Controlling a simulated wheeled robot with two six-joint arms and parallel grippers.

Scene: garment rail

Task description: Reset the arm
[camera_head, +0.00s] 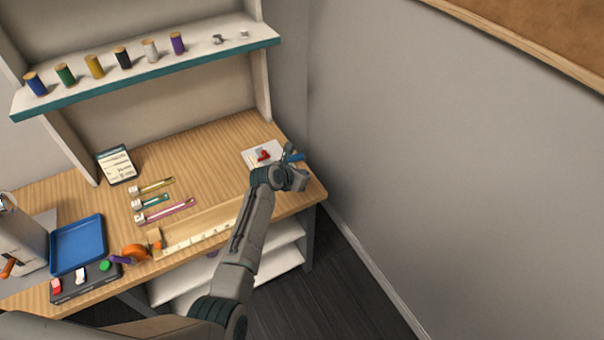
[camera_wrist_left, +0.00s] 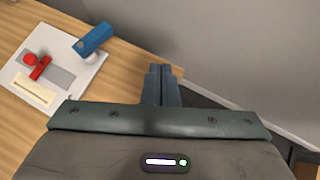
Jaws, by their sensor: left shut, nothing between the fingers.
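My left arm reaches up over the right end of the desk, and its gripper (camera_head: 298,178) is near the desk's right corner. In the left wrist view the two fingers (camera_wrist_left: 161,76) are pressed together with nothing between them. They are over the desk's edge, to the right of a white plate (camera_wrist_left: 22,85). The fingers look apart from all of these. My right gripper is in neither view.
The wooden desk (camera_head: 215,160) holds a ruler strip (camera_head: 195,238), a blue tray (camera_head: 78,244) and a dark card (camera_head: 117,164). A shelf (camera_head: 150,70) with several thread spools stands behind. A grey wall (camera_head: 440,150) is close on the right.

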